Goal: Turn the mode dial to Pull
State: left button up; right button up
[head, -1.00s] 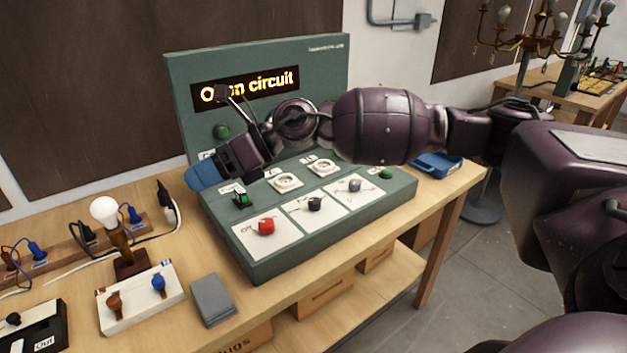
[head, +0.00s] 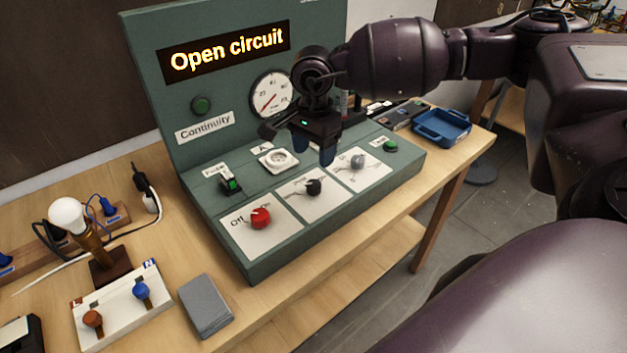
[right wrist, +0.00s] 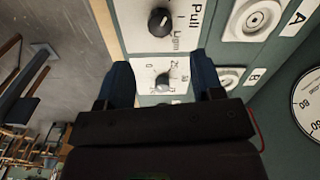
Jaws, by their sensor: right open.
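The mode dial (head: 313,187) is a black knob on a white plate in the middle of the green panel's sloping front. In the right wrist view the dial (right wrist: 160,22) is at the top, beside printed words that read "Pull" and "Light"; I cannot tell which mark it points to. My right gripper (head: 314,152) points down above the panel, behind the dial and left of the grey knob (head: 357,161). In the right wrist view its two blue fingers (right wrist: 163,82) are apart, with the grey knob seen between them. It is empty. My left gripper is out of view.
A red knob (head: 260,218) sits left of the dial, and a green-lit switch (head: 231,184) behind it. The upright display (head: 228,52) reads "Open circuit". A bulb (head: 68,216), terminal block (head: 118,305) and grey box (head: 206,305) stand left; a blue tray (head: 441,127) right.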

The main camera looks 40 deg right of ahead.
aim_at(314, 183)
notch_tip(314, 183, down, 9)
dwell(0.4)
jog(key=shift+c, duration=0.2)
jog(key=c, duration=0.9)
jog(key=shift+m, duration=0.3)
jog(key=m, duration=0.5)
jog(key=shift+m, duration=0.3)
jog(key=m, duration=0.5)
jog(key=shift+m, duration=0.4)
